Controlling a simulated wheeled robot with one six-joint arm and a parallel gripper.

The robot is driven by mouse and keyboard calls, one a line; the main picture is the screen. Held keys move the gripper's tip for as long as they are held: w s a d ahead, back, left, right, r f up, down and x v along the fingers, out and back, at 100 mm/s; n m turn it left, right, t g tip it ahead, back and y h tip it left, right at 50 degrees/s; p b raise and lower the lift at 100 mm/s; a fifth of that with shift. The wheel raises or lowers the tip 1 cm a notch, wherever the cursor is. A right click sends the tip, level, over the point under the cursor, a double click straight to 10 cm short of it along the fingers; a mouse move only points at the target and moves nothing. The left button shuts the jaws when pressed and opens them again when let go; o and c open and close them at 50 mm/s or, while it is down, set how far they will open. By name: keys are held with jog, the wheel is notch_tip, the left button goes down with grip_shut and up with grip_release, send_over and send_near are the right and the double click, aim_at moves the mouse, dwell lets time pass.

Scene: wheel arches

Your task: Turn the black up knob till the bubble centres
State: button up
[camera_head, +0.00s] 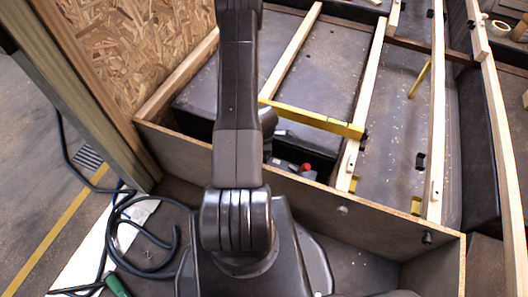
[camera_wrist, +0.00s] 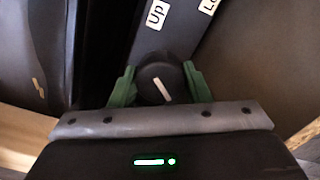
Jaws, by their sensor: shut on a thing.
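The black knob (camera_wrist: 152,72) shows in the wrist view, with a white pointer line on its face that leans a little from upright. The green fingers of my gripper (camera_wrist: 160,84) are shut on it from both sides. A white label reading "Up" (camera_wrist: 157,14) is beyond the knob on the dark panel. In the head view a yellow level (camera_head: 312,118) lies across the wooden battens. Its bubble is too small to make out. My arm hides the knob and my gripper in the head view.
A second label, partly cut off (camera_wrist: 208,5), is right of the first. In the head view a red-topped item (camera_head: 306,168) sits in the dark recess behind the wooden board (camera_head: 340,207). A dark cable (camera_head: 150,240) lies coiled at left. A tape roll (camera_head: 500,28) is at upper right.

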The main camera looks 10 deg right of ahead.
jog(key=m+p, duration=0.2)
jog(key=m, duration=0.3)
jog(key=shift+r+m, duration=0.1)
jog(key=shift+m, duration=0.2)
jog(key=m+p, duration=0.2)
jog(key=m, duration=0.2)
jog(key=m+p, duration=0.2)
jog(key=m, duration=0.3)
jog(key=shift+p, duration=0.35)
jog(key=m+p, duration=0.2)
jog(key=m, duration=0.2)
jog(key=shift+m, duration=0.3)
jog(key=m, duration=0.1)
jog(key=m+b, duration=0.1)
jog(key=m, duration=0.1)
jog(key=shift+f+m, duration=0.25)
jog(key=shift+m, duration=0.05)
jog(key=m+b, duration=0.3)
jog(key=m, duration=0.2)
jog(key=m+b, duration=0.3)
jog(key=m, duration=0.2)
jog(key=shift+m+b, duration=0.35)
jog(key=shift+m, duration=0.05)
jog(key=shift+r+m+b, duration=0.1)
jog(key=shift+m+b, duration=0.9)
jog(key=shift+m, duration=1)
